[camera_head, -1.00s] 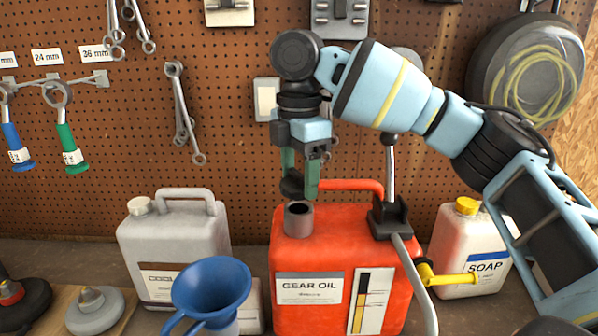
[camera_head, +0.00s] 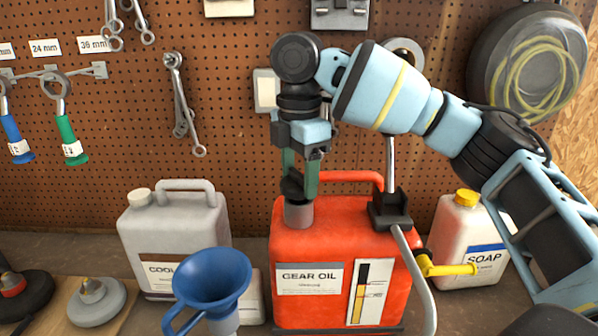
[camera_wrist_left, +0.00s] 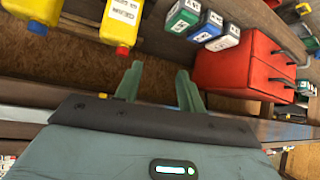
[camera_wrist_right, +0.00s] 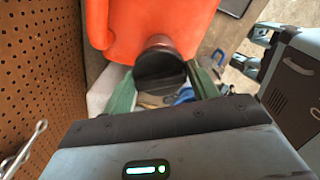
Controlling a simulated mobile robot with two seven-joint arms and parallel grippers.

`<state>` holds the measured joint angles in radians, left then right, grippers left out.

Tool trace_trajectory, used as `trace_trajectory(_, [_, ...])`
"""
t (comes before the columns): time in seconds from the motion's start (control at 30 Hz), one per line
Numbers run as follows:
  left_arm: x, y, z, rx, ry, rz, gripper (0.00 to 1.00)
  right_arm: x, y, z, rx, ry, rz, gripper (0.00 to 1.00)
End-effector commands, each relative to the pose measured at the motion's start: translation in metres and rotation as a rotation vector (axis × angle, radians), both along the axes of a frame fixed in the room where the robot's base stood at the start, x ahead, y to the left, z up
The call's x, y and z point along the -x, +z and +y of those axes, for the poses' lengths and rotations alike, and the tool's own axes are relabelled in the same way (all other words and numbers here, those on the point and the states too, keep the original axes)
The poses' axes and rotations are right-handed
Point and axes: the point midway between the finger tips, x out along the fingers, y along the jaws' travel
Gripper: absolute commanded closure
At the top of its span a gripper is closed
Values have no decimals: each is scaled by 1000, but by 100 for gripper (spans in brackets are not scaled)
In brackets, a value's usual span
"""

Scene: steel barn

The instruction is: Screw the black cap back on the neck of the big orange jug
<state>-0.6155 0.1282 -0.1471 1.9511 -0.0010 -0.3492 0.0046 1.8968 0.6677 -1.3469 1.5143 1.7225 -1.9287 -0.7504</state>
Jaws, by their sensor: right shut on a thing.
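The big orange jug (camera_head: 340,235), labelled GEAR OIL, stands upright on the bench in the head view. Its short grey neck (camera_head: 299,215) is at the top left. My right gripper (camera_head: 299,186) points down above the neck, shut on the black cap (camera_head: 291,187). In the right wrist view the cap (camera_wrist_right: 160,70) sits between the fingers, in front of the neck (camera_wrist_right: 160,42). The cap is at the neck's top and covers its opening; I cannot tell whether it sits level or is threaded. My left gripper (camera_wrist_left: 158,78) is open and empty, away from the jug.
A grey coolant jug (camera_head: 175,240) and a blue funnel (camera_head: 212,280) stand left of the orange jug. A black pump fixture (camera_head: 391,212) with a grey hose is close to its right, by a soap jug (camera_head: 468,235). A pegboard (camera_head: 235,110) rises behind.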

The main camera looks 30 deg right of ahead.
Motion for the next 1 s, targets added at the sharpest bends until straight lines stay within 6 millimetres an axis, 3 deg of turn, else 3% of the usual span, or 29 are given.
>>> trace_trajectory(1.0, [0,0,0,0,0,1,61,0,-14,0,0,0,-1,63])
